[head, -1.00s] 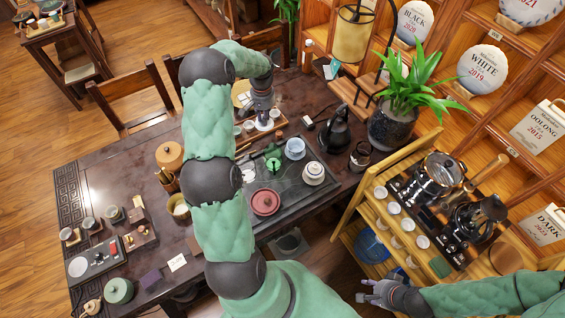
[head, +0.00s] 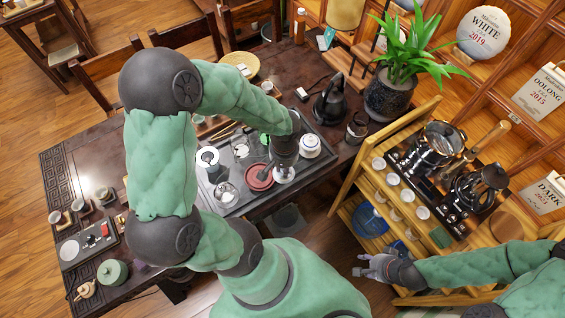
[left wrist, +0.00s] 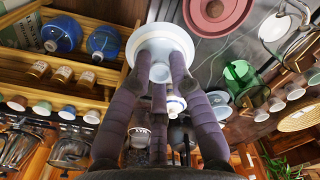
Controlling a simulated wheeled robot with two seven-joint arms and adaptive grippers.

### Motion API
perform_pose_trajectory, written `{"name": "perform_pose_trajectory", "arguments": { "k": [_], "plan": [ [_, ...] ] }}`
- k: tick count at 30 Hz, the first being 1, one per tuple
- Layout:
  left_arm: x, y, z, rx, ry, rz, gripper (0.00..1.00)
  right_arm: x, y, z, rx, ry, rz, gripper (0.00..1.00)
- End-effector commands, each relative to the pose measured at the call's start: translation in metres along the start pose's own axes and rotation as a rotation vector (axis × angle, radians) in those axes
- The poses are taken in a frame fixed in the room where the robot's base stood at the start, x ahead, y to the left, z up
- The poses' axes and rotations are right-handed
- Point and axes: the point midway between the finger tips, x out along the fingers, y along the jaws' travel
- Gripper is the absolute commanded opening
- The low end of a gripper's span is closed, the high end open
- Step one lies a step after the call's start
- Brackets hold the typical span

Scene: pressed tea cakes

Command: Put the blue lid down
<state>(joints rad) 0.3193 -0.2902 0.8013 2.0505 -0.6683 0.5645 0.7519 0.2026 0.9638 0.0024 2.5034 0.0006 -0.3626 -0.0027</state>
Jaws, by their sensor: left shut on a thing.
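I cannot tell whether the lid touches the tray. A white lidded cup (head: 310,146) stands on the tray to the right of the gripper. My right gripper (head: 364,266) is empty and looks open, left of the wooden shelf cart.
A green cup (head: 265,139) is partly hidden behind my left forearm. A black kettle (head: 331,100) and a potted plant (head: 391,92) stand behind the tray. The wooden cart (head: 345,200) with coffee gear stands close on the right.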

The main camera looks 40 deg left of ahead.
Motion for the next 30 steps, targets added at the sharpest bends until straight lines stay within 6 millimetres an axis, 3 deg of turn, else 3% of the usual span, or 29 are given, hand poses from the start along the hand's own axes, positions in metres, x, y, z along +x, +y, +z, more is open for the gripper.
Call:
{"name": "perform_pose_trajectory", "arguments": {
  "k": [4,8,21,30],
  "plan": [
    [0.005,0.004,0.016,0.003,0.001,0.004,0.0,0.003,0.001,0.0,0.0,0.0,0.0,0.4],
    [0.012,0.003,0.01,0.001,-0.001,0.005,0.0,0.003,0.001,0.0,0.0,0.0,0.0,0.4],
    [0.049,-0.017,-0.068,0.0,-0.003,0.005,0.0,0.005,0.002,0.0,0.0,0.0,0.0,0.4],
    [0.092,-0.025,-0.102,0.001,-0.002,0.005,0.0,0.011,0.004,-0.001,0.0,0.0,0.0,0.4]
  ]
}}
